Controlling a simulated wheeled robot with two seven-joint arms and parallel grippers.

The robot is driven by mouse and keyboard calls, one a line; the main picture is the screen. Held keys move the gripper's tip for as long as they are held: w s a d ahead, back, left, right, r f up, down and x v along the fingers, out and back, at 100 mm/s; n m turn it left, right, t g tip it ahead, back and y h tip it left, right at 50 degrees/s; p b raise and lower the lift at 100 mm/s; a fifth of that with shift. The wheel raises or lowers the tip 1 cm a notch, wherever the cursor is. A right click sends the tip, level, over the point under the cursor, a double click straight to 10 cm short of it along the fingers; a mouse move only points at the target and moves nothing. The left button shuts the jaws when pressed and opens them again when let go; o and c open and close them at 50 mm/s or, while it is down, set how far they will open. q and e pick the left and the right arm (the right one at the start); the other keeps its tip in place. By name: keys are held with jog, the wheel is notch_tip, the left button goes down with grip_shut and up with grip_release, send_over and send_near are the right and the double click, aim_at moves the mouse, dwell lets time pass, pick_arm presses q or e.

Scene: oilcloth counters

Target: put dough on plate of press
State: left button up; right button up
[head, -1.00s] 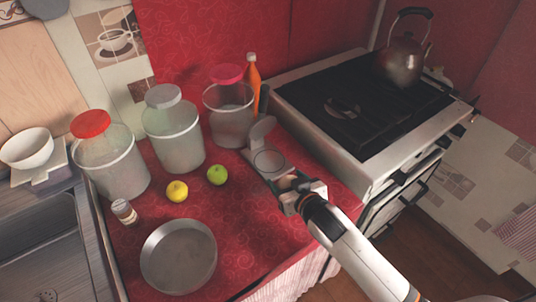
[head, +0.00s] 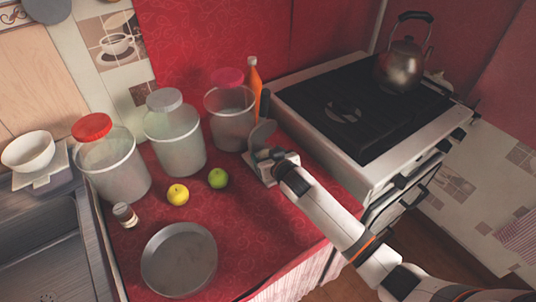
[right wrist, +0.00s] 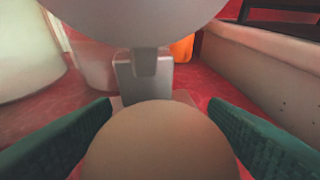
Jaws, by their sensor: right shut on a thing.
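The dough (right wrist: 160,145) is a smooth, pale tan ball in the right wrist view. My right gripper (head: 270,160) is shut on it, with a green finger pad on each side. In the head view the gripper hides the dough. The press (head: 262,134) is grey, with its round upper plate raised. In the right wrist view its upper plate (right wrist: 140,15) hangs above and beyond the dough, and its hinge post stands behind. The dough is over the lower plate, which is mostly hidden. I cannot tell if they touch. My left gripper is not in view.
Jars with red, grey and pink lids (head: 230,115) and an orange bottle (head: 253,80) stand behind. A yellow fruit (head: 178,194), a green fruit (head: 218,178), a small jar (head: 124,214) and a round pan (head: 179,260) are left. The stove (head: 365,110) is right.

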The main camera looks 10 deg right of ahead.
jog(key=shift+f, duration=0.1)
jog(key=o, duration=1.1)
jog(key=shift+o, duration=0.2)
jog(key=shift+s+r, duration=0.2)
jog(key=shift+s, duration=0.1)
jog(key=v, duration=1.1)
jog(key=shift+s+d+r+p, duration=0.1)
jog(key=shift+s+r+p, duration=0.1)
jog(key=shift+p, duration=0.15)
jog(key=shift+f, duration=0.1)
